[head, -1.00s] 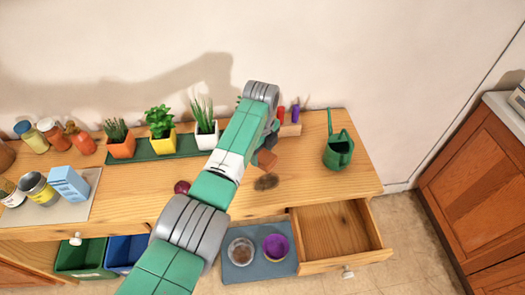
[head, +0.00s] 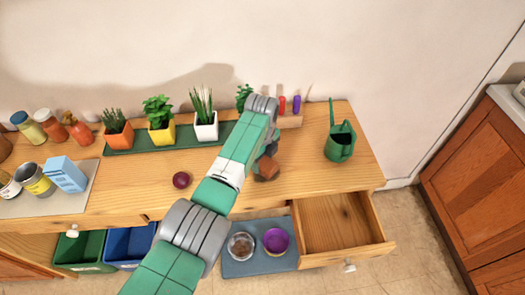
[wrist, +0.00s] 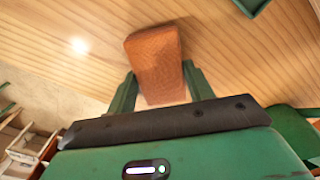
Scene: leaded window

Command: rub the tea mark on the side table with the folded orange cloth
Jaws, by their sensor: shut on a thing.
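The folded orange cloth (head: 268,167) is at the right part of the wooden side table (head: 320,175), beyond my forearm. In the wrist view the cloth (wrist: 155,55) is a thick orange-brown pad. My gripper (wrist: 159,72) is shut on it, with one green finger on each side. The tea mark (head: 259,178) shows only as a dark sliver at the cloth's lower edge in the head view; the rest is hidden behind the cloth. The cloth is over the mark, low at the table top; I cannot tell whether it presses on it.
A green watering can (head: 340,143) stands to the right. A dark red ball (head: 181,180) lies to the left. Potted plants on a green tray (head: 180,140) and a wooden block with markers (head: 290,121) stand behind. A drawer (head: 340,225) is open at the front right.

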